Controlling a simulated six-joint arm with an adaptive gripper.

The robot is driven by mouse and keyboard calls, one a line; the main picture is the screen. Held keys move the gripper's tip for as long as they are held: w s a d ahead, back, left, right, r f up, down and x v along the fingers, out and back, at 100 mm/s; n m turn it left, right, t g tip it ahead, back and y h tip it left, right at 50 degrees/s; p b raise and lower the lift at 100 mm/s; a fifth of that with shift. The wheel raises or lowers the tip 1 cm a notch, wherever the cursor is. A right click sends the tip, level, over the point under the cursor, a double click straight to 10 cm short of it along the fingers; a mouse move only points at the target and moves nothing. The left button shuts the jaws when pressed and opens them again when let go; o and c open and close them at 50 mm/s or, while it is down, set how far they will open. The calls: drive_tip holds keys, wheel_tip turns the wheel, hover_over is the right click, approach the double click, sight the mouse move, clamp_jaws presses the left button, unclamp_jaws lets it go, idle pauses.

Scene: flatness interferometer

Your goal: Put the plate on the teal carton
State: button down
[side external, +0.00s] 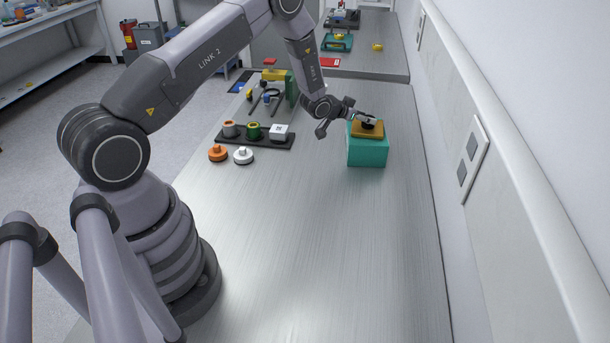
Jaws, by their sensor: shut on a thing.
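The teal carton (367,153) stands on the metal bench, right of the middle in the side external view. An orange-yellow plate (368,132) with a dark knob lies level over the carton's top and appears to touch it. My gripper (368,120) reaches in from the left and is shut on the plate at its dark knob. The fingertips are small, so their exact hold on the knob is hard to see.
The wall (530,170) is to the right. The bench front is clear.

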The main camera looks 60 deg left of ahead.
drive_tip(key=c, duration=0.6)
unclamp_jaws()
drive_tip(key=shift+f, duration=0.15)
